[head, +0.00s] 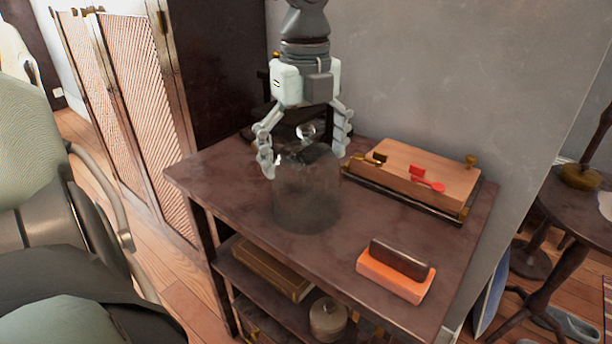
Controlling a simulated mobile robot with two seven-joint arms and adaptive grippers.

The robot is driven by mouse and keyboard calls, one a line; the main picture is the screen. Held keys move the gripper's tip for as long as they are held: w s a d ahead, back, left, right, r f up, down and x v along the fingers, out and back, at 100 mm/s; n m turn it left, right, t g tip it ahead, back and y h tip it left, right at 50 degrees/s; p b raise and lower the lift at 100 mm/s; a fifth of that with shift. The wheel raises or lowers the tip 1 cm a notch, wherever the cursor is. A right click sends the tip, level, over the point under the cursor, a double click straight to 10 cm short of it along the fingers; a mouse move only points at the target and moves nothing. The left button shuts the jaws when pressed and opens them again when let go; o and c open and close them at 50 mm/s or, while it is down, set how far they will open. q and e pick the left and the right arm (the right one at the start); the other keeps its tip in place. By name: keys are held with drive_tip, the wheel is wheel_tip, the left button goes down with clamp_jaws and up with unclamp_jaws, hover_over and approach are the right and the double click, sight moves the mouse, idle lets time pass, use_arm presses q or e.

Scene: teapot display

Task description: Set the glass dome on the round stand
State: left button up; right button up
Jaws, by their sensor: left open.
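The glass dome (306,198) stands upright on the dark wooden shelf unit's top (230,168). It is clear, with a small round knob on top. My left gripper (304,155) points down over it, open, with one finger on each side of the knob. I cannot tell whether the fingers touch the glass. A round stand cannot be picked out for certain; a dark round-topped piece (572,207) is at the right edge, partly cut off. My right gripper is not in view.
A wooden box with red and brass pieces (415,172) lies at the back right of the top. An orange block with a dark bar (396,277) lies at the front right. A book (270,268) and a round pot (328,318) are below. A folding screen (130,100) stands left.

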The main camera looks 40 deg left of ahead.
sight(302, 125)
use_arm(q)
drive_tip(key=shift+f, duration=0.15)
drive_tip(key=c, duration=1.4)
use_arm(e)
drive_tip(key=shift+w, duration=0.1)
use_arm(q)
drive_tip(key=r, duration=0.4)
drive_tip(key=shift+s+a+r, duration=0.15)
drive_tip(key=shift+a+r, duration=0.05)
drive_tip(key=shift+r, duration=0.15)
drive_tip(key=shift+s+a+r+b, duration=0.15)
drive_tip(key=shift+s+a+r, duration=0.95)
drive_tip(key=shift+s, duration=0.4)
drive_tip(key=shift+s+a+r+b, duration=0.2)
drive_tip(key=shift+s+a+r, duration=0.9)
drive_tip(key=shift+s, duration=0.35)
drive_tip(key=shift+s+a+r+b, duration=0.15)
drive_tip(key=shift+s+a+r, duration=0.95)
drive_tip(key=shift+s, duration=0.4)
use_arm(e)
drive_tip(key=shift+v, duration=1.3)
